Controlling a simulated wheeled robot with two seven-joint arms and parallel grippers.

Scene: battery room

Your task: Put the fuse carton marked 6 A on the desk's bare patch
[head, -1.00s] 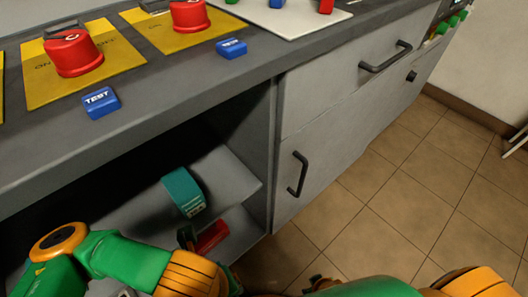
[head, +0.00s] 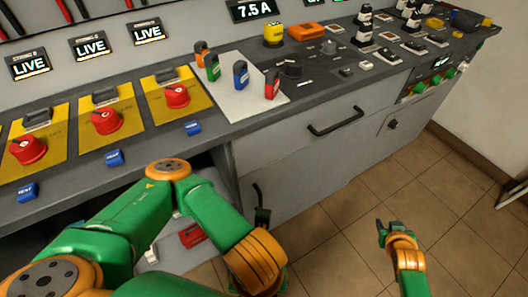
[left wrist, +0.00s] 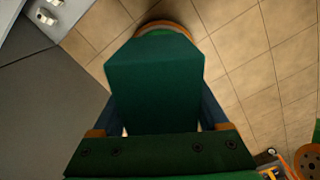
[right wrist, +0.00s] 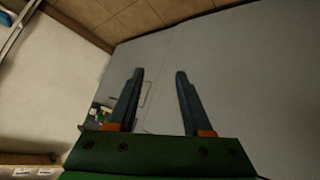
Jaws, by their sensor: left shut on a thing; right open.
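A dark teal carton (left wrist: 155,75) fills the middle of the left wrist view, held between the fingers of my left gripper (left wrist: 160,125). No 6 A marking is legible on the face I see. In the head view my left forearm (head: 215,210) reaches in front of the cabinet; its fingers and the carton cannot be made out clearly there. My right gripper (head: 382,230) is open and empty over the floor; its spread fingers show in the right wrist view (right wrist: 158,85). The grey desk (head: 225,130) runs across the head view; I cannot tell which part is the bare patch.
Red rotary switches (head: 105,121) on yellow plates and blue TEST blocks (head: 114,157) line the desk. A white sheet (head: 240,103) bears several coloured pieces. A red item (head: 191,236) lies in the open shelf below. A drawer handle (head: 335,120) juts out. Tiled floor (head: 340,200) is clear at right.

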